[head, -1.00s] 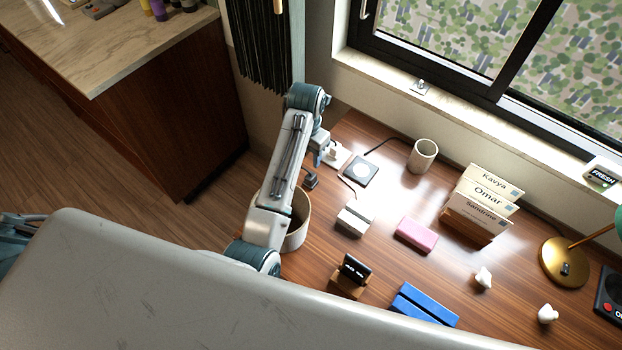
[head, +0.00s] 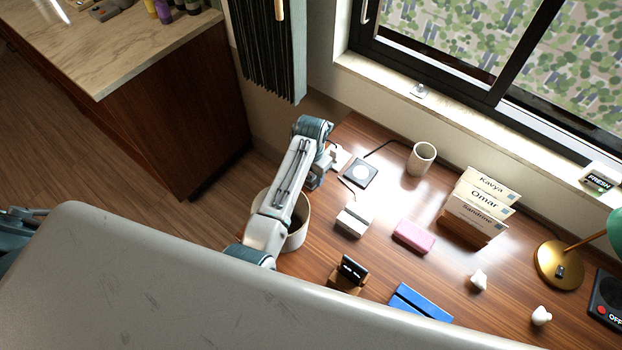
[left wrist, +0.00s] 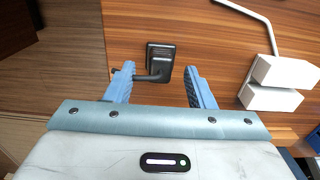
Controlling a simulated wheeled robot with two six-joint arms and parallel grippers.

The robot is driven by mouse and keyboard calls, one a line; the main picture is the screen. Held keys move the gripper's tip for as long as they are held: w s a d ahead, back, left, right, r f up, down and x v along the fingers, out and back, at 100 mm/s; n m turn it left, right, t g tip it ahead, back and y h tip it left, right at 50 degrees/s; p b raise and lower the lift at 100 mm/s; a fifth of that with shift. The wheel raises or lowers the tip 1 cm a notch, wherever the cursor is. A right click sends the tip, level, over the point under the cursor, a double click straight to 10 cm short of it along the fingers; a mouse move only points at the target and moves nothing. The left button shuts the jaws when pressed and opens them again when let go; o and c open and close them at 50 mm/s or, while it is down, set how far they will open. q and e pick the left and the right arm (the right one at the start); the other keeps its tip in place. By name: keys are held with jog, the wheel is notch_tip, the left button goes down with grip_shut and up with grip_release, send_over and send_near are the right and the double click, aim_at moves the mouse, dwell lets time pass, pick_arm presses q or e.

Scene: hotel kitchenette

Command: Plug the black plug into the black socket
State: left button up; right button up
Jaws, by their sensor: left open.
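A small black plug-like block (left wrist: 160,58) with a short dark cord lies on the wooden desk in the left wrist view. I cannot tell for sure whether it is the plug or the socket. My left gripper (left wrist: 158,72) is open, with its blue fingers on either side of the block's near end and cord; nothing is gripped. In the head view my left gripper (head: 314,182) is low over the desk's left edge and hides the block. A white outlet piece (head: 340,157) is just behind it. I cannot make out a separate black socket. My right gripper is not in view.
A white block pair (head: 352,220) stands right of my gripper, with a charging pad (head: 361,173) behind. A round bin (head: 297,238) is below my arm. A cup (head: 421,158), pink box (head: 414,236) and card holder (head: 475,215) stand farther right.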

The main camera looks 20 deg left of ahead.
aim_at(311, 177)
pick_arm(q)
jog(key=shift+f, duration=1.3)
jog(key=c, duration=1)
jog(key=shift+r, duration=0.1)
notch_tip(311, 177, up, 9)
jog(key=shift+f+b, duration=0.15)
jog(key=shift+b, duration=1)
jog(key=shift+r, duration=0.65)
